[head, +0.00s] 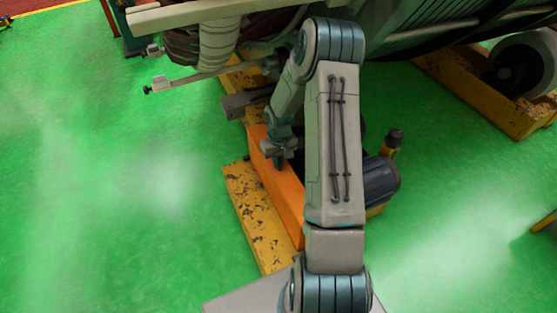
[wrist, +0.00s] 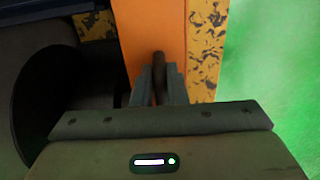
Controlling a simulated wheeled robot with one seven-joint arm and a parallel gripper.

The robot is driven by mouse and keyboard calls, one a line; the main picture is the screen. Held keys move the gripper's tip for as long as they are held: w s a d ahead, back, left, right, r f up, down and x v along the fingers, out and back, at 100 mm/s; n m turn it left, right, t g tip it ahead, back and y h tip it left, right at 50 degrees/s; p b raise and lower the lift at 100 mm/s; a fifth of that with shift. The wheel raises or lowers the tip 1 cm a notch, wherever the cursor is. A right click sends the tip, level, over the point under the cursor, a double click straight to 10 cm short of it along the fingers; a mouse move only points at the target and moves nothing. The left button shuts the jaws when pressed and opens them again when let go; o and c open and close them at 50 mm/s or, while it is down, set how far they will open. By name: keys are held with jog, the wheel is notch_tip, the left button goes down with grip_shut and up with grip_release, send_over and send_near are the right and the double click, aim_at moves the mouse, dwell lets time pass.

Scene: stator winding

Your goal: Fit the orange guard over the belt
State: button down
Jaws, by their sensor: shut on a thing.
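The orange guard (head: 288,200) is a long orange piece beside the worn yellow base (head: 243,205), partly hidden behind my arm in the head view. In the wrist view the guard (wrist: 148,38) lies beneath my gripper's fingers. My gripper (head: 279,162) points down at the guard's upper face. In the wrist view my gripper (wrist: 158,90) is shut on a dark upright handle (wrist: 159,68) that stands at the guard. The belt is not visible. I cannot tell whether the guard is seated or raised.
A dark blue motor (head: 381,180) stands right of my arm. The large machine (head: 430,28) overhangs at the top. A yellow frame with a wheel (head: 518,65) is at the right. The green floor (head: 120,190) on the left is clear.

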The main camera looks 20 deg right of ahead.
jog(key=shift+f, duration=0.45)
jog(key=c, duration=1.4)
grip_release()
jog(key=shift+o, duration=0.2)
notch_tip(320, 180, up, 14)
jog(key=p, duration=0.3)
jog(key=s+a+r+p, duration=0.2)
jog(key=s+r+p, duration=0.15)
jog(key=r, duration=0.55)
jog(key=s+a+r+t+h+p, duration=0.1)
jog(key=s+a+r+p, duration=0.3)
jog(key=r, duration=0.5)
jog(key=s+a+r+p, duration=0.1)
jog(key=s+r+p, duration=0.1)
jog(key=r+p, duration=0.5)
jog(key=s+a+r+t+p, duration=0.1)
jog(key=s+a+r+p, duration=0.2)
jog(key=s+r, duration=0.4)
jog(key=s+a+r+y+p, duration=0.1)
jog(key=s+a+r+p, duration=0.2)
jog(key=r, duration=0.8)
jog(key=s+p, duration=0.2)
jog(key=s, duration=0.2)
jog(key=shift+r+t+p, duration=0.15)
jog(key=shift+t+p, duration=0.2)
jog(key=shift+t, duration=0.05)
